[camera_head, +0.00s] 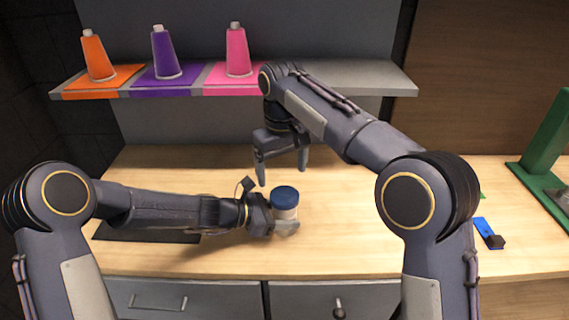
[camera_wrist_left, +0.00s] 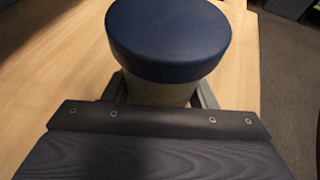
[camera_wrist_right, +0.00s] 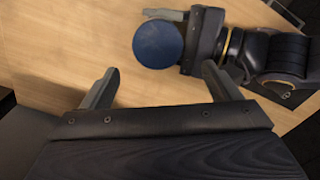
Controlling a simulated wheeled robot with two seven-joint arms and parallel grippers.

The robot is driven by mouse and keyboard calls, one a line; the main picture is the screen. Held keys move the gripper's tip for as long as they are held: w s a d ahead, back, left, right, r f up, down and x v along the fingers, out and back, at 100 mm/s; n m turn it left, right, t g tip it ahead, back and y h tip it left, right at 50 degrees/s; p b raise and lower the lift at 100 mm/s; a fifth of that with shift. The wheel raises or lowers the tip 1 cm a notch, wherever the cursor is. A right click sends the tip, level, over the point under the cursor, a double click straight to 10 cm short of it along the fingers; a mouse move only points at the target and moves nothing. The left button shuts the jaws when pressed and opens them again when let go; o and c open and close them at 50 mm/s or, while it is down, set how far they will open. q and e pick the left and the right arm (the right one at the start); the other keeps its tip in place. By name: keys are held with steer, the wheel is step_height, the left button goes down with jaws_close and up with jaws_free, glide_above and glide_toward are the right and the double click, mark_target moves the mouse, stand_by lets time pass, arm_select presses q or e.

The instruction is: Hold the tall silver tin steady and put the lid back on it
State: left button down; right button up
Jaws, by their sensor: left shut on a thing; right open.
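The tin (camera_head: 290,213) stands upright on the wooden counter, its pale silver body partly hidden by the gripper. A round dark blue lid (camera_head: 285,196) sits level on its top; the left wrist view shows the lid (camera_wrist_left: 168,38) wider than the body (camera_wrist_left: 158,92). I cannot tell whether it is pressed fully down. My left gripper (camera_head: 282,228) is shut on the tin's body, below the lid, from the left. My right gripper (camera_head: 282,175) is open and empty, pointing down behind the tin. The right wrist view shows the lid (camera_wrist_right: 158,44) beyond its open fingers, apart from them.
A grey shelf (camera_head: 350,77) at the back carries an orange cone (camera_head: 97,56), a purple cone (camera_head: 165,54) and a pink cone (camera_head: 237,52). A blue object (camera_head: 487,233) and a green stand (camera_head: 545,145) are at the right. A dark mat (camera_head: 145,233) lies under my left arm.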

mark_target(285, 195)
steer(key=n, duration=0.5)
steer(key=shift+d+r, duration=0.15)
steer(key=shift+r, duration=0.2)
steer(key=n, duration=0.7)
steer(key=shift+s+d+r, duration=0.15)
steer(key=shift+s+r, duration=0.05)
steer(key=shift+r, duration=0.15)
steer(key=shift+f, duration=4)
